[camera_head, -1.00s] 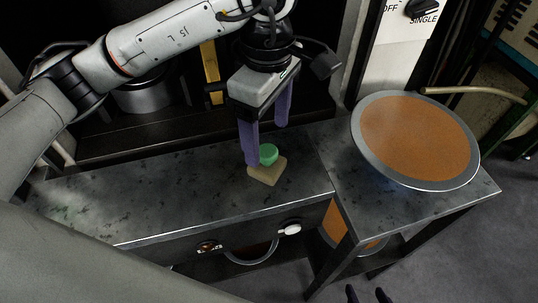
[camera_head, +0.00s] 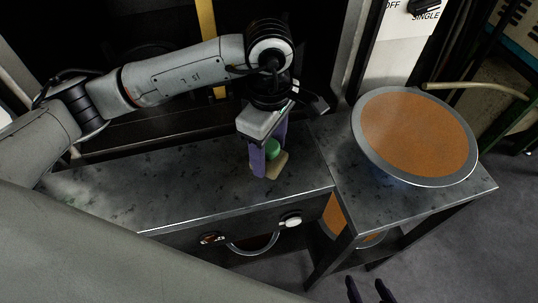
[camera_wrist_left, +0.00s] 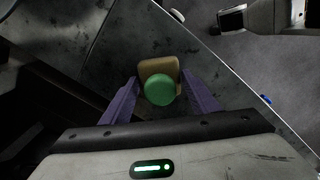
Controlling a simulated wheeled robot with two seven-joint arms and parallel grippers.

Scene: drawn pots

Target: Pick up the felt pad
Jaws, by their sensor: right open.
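A tan pad (camera_head: 281,163), which looks like the felt pad, lies on the grey speckled bench top near its right end. A round green piece (camera_head: 273,147) sits on it. In the left wrist view the tan pad (camera_wrist_left: 158,65) shows beyond the green piece (camera_wrist_left: 160,91). My left gripper (camera_head: 267,164) is low over the bench with its purple fingers open, one on each side of the green piece. The left finger hides part of the pad in the head view. My right gripper (camera_head: 369,293) shows only its dark fingertips, apart, at the bottom edge.
A large orange disc with a grey rim (camera_head: 418,135) lies on the adjoining table to the right. The bench front has a white knob (camera_head: 291,220) and a curved handle (camera_head: 252,247). The bench top (camera_head: 180,190) left of the pad is clear.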

